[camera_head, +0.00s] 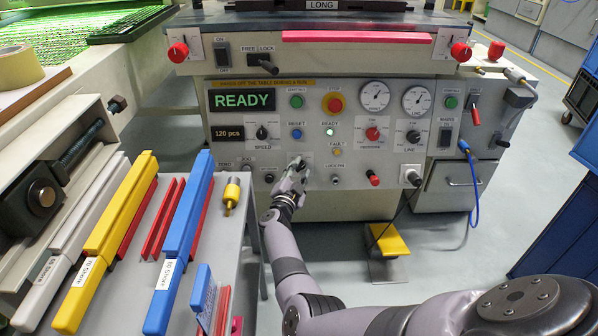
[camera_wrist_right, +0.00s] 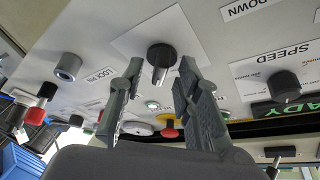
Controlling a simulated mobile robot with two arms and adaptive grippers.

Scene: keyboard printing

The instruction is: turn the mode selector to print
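The mode selector is a black round knob (camera_wrist_right: 161,54) with a light pointer on a white plate, in the right wrist view. Its markings are not readable, so I cannot tell its setting. My right gripper (camera_wrist_right: 161,66) is open, with one fingertip on each side of the knob and visible gaps to it. Nothing is held. In the head view my right gripper (camera_head: 298,166) is at the lower middle of the machine panel and covers the selector there. My left gripper is not in view.
Nearby on the panel are the speed knob (camera_head: 262,133), the blue reset button (camera_head: 296,134) and the lock pin knob (camera_head: 335,180). A side table with yellow (camera_head: 105,240) and blue (camera_head: 182,240) bars stands left of my right arm. A yellow pedal (camera_head: 388,240) is on the floor.

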